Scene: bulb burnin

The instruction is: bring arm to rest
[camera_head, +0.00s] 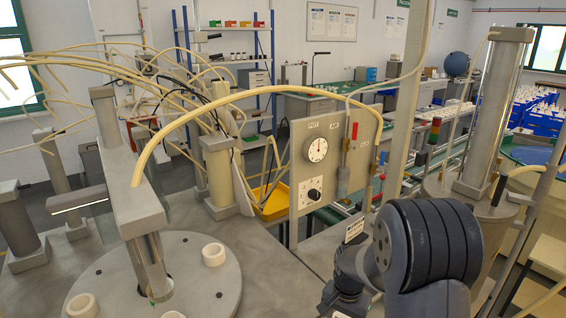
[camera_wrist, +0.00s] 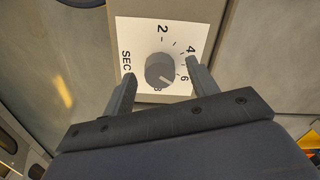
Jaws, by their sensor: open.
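My arm (camera_head: 425,245) shows at the lower right of the head view, folded in front of the bench; my gripper cannot be made out there. In the wrist view my gripper (camera_wrist: 158,85) is open, with its two fingers apart on either side of a grey dial knob (camera_wrist: 160,69). The knob sits on a white scale plate (camera_wrist: 135,32) marked with numbers and "SEC". Nothing is held between the fingers. I cannot tell whether the fingertips touch the plate. The same kind of knob (camera_head: 314,195) shows in the head view, low on a grey panel.
The grey panel (camera_head: 300,150) carries a round gauge (camera_head: 316,149) above the knob. A round turntable (camera_head: 205,285) with white ring sockets stands at lower left, under a grey column arm (camera_head: 125,180). A beige hose (camera_head: 250,92) arches over it. A yellow bin (camera_head: 275,203) is behind.

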